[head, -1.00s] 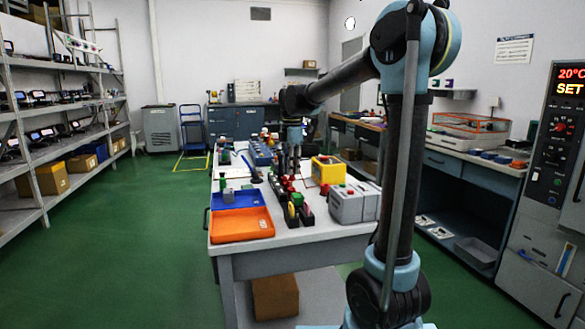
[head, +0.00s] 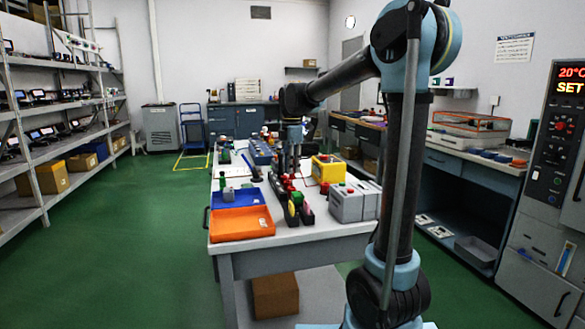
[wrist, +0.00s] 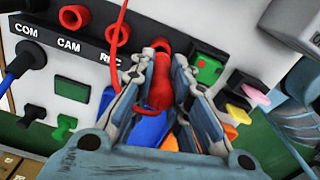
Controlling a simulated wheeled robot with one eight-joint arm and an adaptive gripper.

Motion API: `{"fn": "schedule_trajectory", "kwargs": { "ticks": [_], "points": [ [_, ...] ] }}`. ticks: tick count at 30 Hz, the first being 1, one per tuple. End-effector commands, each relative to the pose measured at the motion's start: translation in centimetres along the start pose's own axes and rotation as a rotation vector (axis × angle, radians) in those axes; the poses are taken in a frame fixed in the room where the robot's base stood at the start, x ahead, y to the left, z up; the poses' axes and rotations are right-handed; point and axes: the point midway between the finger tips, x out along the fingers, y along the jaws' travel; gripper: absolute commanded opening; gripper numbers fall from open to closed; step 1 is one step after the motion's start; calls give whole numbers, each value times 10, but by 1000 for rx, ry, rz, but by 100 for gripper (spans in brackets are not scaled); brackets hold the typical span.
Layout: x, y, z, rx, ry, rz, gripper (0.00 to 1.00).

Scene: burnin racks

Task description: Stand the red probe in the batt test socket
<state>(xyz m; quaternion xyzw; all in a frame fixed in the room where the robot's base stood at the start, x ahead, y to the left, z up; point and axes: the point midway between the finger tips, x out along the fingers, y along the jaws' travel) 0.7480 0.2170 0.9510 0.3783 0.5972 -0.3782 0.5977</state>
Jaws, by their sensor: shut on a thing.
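My gripper (wrist: 160,64) is shut on the red probe (wrist: 160,88), which lies between its two fingers in the wrist view. A thin red lead (wrist: 117,45) hangs in front of the panel, left of the fingers. I cannot make out a batt test label, and the fingers cover part of the panel. In the head view my gripper (head: 290,168) is over the middle of the workbench, too small there to show the probe clearly.
The workbench (head: 305,243) holds an orange tray (head: 241,223), a blue tray (head: 235,199), a grey box with red buttons (head: 354,204) and a yellow box (head: 328,168). Green floor is clear left of the bench.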

Motion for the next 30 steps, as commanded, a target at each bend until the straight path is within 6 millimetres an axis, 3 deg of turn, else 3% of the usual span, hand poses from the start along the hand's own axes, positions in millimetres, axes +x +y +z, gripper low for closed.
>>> {"fn": "schedule_trajectory", "kwargs": {
  "ticks": [30],
  "points": [
    [16, 0, 0, 0, 0, 0, 0]
  ]
}}
